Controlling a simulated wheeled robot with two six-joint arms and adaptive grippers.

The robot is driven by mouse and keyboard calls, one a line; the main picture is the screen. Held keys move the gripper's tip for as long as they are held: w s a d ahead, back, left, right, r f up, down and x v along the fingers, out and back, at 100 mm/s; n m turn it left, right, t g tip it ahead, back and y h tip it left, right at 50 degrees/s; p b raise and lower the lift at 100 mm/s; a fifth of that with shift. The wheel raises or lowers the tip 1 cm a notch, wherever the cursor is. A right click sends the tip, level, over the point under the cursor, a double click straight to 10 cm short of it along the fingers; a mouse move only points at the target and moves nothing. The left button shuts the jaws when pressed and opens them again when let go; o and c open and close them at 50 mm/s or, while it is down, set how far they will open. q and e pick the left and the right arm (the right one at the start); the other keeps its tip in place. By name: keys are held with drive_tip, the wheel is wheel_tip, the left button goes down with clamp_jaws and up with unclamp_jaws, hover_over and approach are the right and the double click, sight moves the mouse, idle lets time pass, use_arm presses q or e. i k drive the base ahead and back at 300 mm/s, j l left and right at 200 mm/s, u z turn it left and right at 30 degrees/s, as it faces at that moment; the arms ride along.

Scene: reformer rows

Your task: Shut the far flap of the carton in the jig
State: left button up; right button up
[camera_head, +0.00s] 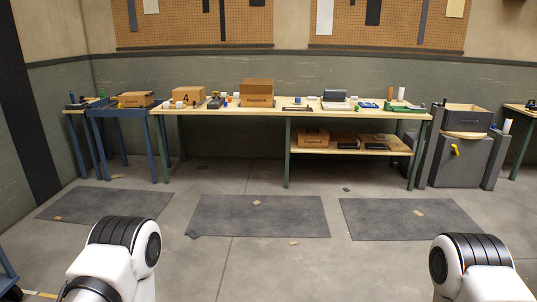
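A brown carton (257,101) stands on the long workbench (215,111) against the back wall. A panel stands up along its rear edge and looks like a raised far flap (257,84). I cannot make out a jig around it at this distance. Other brown cartons are a box marked 4 (187,96) to its left and a box (135,99) on the blue cart. Only rounded white and black links of my two arms show at the bottom left and bottom right. Both grippers are out of view, and the carton is far from the arms.
Three dark mats (262,216) lie on the open floor before the bench. A lower shelf (340,147) holds another carton and dark items. A blue cart (125,112) stands at left, a grey stand with a bin (466,119) at right. Small scraps dot the floor.

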sight(246, 81)
drive_tip(key=i+u, duration=0.4)
drive_tip(key=i, duration=2.6)
drive_tip(key=i+j+z, duration=0.15)
drive_tip(key=i, duration=0.85)
drive_tip(key=i+j+z, duration=0.1)
drive_tip(key=i, duration=0.4)
drive_tip(key=i+j+z, duration=0.1)
drive_tip(key=i, duration=0.4)
drive_tip(key=j, duration=0.1)
